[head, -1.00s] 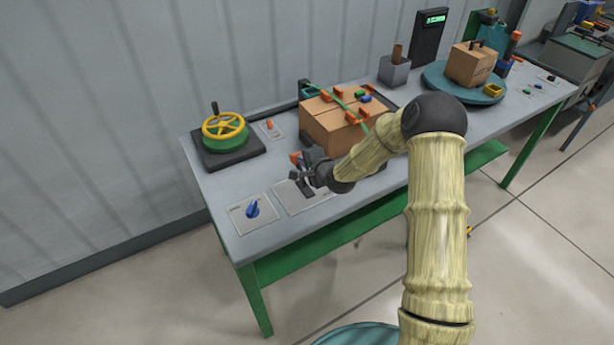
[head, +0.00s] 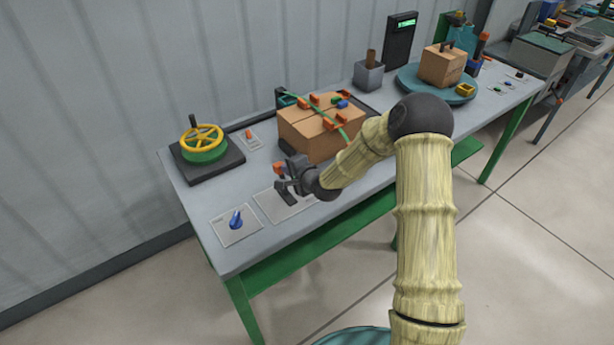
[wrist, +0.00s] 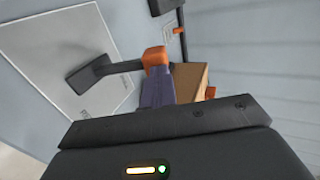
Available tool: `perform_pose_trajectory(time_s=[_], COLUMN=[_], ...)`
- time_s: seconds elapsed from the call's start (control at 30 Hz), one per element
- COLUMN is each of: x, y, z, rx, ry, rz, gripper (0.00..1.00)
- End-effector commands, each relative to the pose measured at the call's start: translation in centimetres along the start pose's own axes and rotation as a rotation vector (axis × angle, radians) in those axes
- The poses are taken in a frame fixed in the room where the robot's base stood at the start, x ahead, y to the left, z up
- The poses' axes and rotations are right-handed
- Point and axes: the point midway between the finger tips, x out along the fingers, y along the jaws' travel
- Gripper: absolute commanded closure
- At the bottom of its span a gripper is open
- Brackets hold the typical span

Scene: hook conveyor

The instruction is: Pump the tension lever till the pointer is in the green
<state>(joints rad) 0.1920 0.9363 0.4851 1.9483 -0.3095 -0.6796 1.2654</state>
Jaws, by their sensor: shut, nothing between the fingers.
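The tension lever shows in the wrist view as a black arm running from a dark base to an orange end (wrist: 156,58). In the head view its orange end (head: 279,168) is above a pale plate (head: 288,207) near the bench's front edge. My gripper (head: 284,184) is beside the lever, partly covering it. In the wrist view my fingers (wrist: 157,92) are together and reach up to the orange end, at or very near it. They hold nothing. I cannot make out the pointer or its green zone.
A strapped carton (head: 310,136) stands just behind my gripper. A blue knob (head: 236,220) is at the front left, and a yellow and green handwheel (head: 203,143) at the back left. A turntable (head: 408,84) with another box is farther right. A dark display post (head: 399,42) stands behind.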

Motion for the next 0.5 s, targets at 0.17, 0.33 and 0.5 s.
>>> perform_pose_trajectory(time_s=[0.17,0.33,0.5], x=[-3.1,-6.4,-9.6], y=[-0.3,-0.5,-0.6], z=[0.1,0.0,-0.6], rx=[-0.004,-0.003,0.002], ry=[-0.004,-0.002,0.008], rz=[-0.002,0.0,0.001], gripper=[1.0,1.0,1.0])
